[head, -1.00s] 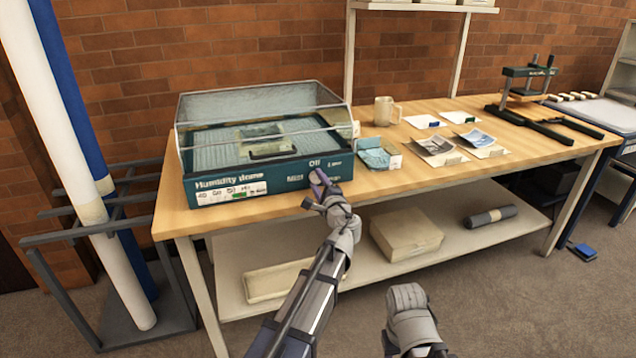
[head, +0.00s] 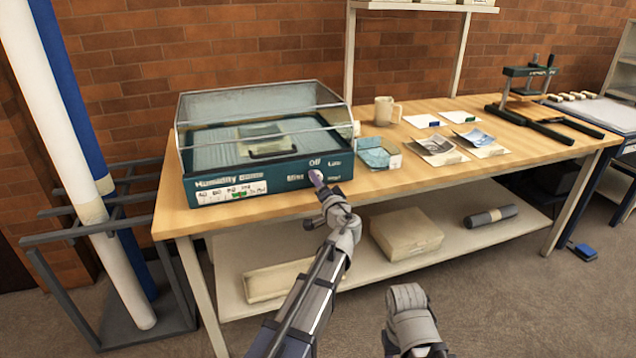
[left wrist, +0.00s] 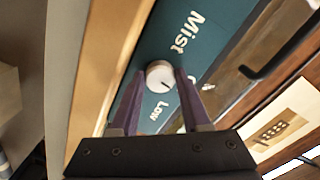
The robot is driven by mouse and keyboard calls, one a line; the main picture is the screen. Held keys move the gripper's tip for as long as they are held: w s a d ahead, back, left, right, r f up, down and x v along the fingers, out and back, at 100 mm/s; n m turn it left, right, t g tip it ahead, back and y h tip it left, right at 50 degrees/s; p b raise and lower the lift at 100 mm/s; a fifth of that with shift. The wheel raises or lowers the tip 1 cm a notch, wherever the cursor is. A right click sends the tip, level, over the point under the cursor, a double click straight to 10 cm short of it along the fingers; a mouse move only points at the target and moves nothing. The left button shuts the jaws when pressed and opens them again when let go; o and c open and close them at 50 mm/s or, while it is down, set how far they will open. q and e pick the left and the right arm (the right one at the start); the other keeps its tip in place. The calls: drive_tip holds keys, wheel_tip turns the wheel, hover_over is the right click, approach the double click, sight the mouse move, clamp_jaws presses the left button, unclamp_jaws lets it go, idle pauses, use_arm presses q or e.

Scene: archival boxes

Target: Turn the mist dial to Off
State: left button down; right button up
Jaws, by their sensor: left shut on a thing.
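The mist dial is a small round white knob (left wrist: 159,74) with a dark pointer line, on the teal front panel of the humidity dome (head: 225,190). In the left wrist view its pointer line slants to the lower right, between the "Low" label and a label mostly hidden by a finger. In the head view "Off" is printed above the dial, "Mist" left and "Low" right. My left gripper (head: 317,178) is at the panel's right end, its purple fingers (left wrist: 160,80) on either side of the knob, shut on it.
The dome's clear lid (head: 260,100) is down over a tray with a sheet. To its right on the wooden bench (head: 420,180) are blue packets, a mug (head: 386,111), photographs and a press (head: 530,95). Boxes lie on the lower shelf. Rolls stand at left.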

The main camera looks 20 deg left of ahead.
use_arm(q)
drive_tip(key=shift+n, duration=1.1)
drive_tip(key=shift+f, duration=0.1)
drive_tip(key=shift+c, duration=1.8)
unclamp_jaws()
drive_tip(key=v, duration=0.7)
drive_tip(key=shift+s+d, duration=0.25)
drive_tip(key=shift+s, duration=0.1)
